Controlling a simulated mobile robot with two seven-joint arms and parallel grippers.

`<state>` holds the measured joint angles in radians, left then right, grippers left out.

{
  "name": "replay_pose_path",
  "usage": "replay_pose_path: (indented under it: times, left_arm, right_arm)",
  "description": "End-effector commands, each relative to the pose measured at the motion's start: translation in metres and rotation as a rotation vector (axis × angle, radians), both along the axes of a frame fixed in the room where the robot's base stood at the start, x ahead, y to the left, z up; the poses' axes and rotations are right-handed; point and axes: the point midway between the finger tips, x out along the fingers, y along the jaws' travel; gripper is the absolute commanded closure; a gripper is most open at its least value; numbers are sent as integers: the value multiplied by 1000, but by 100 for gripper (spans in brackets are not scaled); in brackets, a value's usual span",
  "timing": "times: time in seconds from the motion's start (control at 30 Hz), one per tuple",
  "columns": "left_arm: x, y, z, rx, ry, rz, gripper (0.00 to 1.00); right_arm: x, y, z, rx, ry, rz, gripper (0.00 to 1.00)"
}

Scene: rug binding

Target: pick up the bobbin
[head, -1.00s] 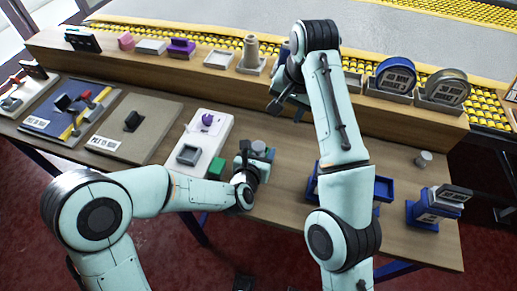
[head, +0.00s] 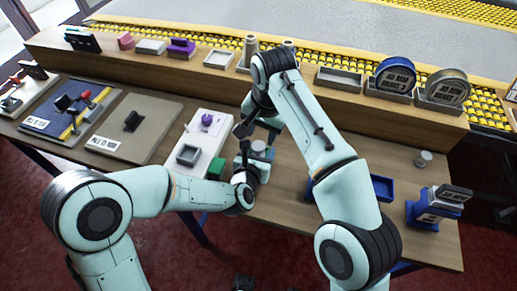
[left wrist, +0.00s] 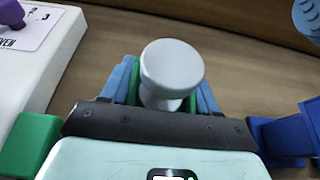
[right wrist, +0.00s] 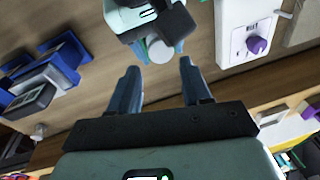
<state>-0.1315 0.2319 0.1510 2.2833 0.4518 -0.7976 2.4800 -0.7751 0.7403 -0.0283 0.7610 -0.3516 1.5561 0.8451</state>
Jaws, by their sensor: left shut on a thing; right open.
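The grey bobbin, with a wide round head and narrower neck, is at the centre of the left wrist view (left wrist: 172,75); it also shows in the head view (head: 258,146) and right wrist view (right wrist: 160,50). My left gripper (head: 256,157) is shut on it, blue fingers on either side of the neck. The bobbin's lower end is hidden. My right gripper (right wrist: 158,72) is open and empty. Its fingertips point at the bobbin from close by, with a gap between; I cannot tell that they touch it.
A white plate (head: 210,130) with a purple knob and grey square holder lies left of the bobbin, a green block (head: 216,168) beside it. A blue tray (head: 382,187) and small grey cylinder (head: 423,159) are to the right. A wooden shelf (head: 300,80) runs behind.

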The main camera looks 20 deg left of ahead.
Motion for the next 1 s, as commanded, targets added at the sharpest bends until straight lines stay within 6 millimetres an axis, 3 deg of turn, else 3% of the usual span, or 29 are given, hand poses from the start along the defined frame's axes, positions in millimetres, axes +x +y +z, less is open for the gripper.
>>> replay_pose_path:
  times: [0.17, 0.43, 0.77, 0.87, 1.0]
  left_arm:
    - [0, 0, 1, 0, -2, 0, 78]
    - [0, 0, 1, 0, -2, 0, 78]
    - [0, 0, 1, 0, -2, 0, 78]
    - [0, 0, 1, 0, -2, 0, 78]
    - [0, 0, 1, 0, -2, 0, 78]
  right_arm:
    - [1, 1, -14, -3, 2, 0, 52]
    - [6, 6, -54, -2, 2, 1, 52]
    - [7, 8, -61, 0, 0, 0, 52]
    - [7, 8, -61, 0, 0, 0, 84]
    - [7, 8, -61, 0, 0, 0, 88]
